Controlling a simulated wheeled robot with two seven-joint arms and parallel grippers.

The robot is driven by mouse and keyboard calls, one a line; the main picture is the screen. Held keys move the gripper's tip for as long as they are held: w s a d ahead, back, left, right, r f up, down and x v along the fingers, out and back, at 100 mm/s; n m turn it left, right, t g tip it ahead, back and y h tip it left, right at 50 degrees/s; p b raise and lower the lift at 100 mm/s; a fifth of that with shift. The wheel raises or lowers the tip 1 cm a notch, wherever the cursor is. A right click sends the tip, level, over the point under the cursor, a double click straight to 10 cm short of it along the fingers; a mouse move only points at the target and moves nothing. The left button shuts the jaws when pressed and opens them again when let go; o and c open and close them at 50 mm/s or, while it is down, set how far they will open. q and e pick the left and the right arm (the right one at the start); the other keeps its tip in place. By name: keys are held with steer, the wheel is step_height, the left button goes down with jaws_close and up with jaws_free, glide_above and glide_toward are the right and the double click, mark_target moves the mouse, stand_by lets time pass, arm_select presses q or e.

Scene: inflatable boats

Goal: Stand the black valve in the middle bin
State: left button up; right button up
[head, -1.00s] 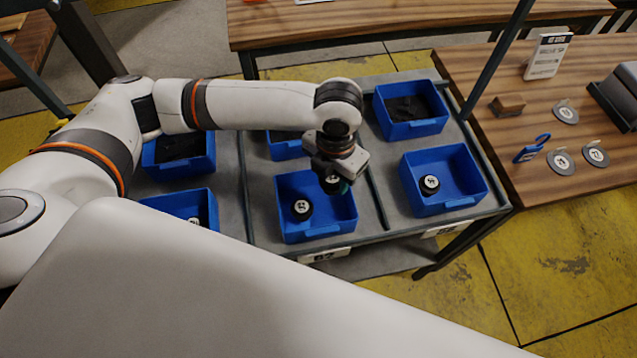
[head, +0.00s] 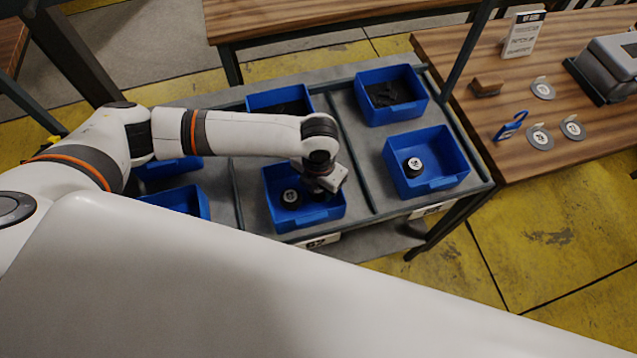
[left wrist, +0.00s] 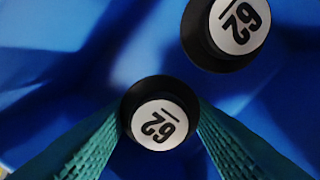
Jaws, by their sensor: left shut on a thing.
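The middle bin (head: 308,221) is a blue open box in the front row of the grey rack. My left gripper (left wrist: 160,128) reaches down into its right part in the head view (head: 319,192). Its teal fingers are shut on a black valve (left wrist: 160,112) with a white "62" disc, which faces the wrist camera. In the head view the gripper mostly hides this valve. A second black valve (head: 290,198) with a "62" disc stands in the same bin, just left of the gripper; it also shows in the left wrist view (left wrist: 228,30). The two valves are apart.
The right front bin (head: 450,177) holds another black valve (head: 413,166). Back bins (head: 402,116) hold dark parts. A wooden table (head: 480,128) at the right carries round discs, a blue clip (head: 510,127) and a sign. Rack rails run between the bins.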

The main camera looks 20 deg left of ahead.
steer(key=shift+s, duration=0.1)
arm_select(q)
steer(key=o, duration=0.6)
steer(key=shift+f, duration=0.1)
steer(key=shift+o, duration=0.4)
arm_select(e)
steer(key=shift+s+a, duration=0.1)
steer(key=shift+s, duration=0.2)
arm_select(q)
step_height(320, 180, up, 12)
steer(key=b, duration=0.1)
arm_select(e)
steer(key=shift+f, duration=0.55)
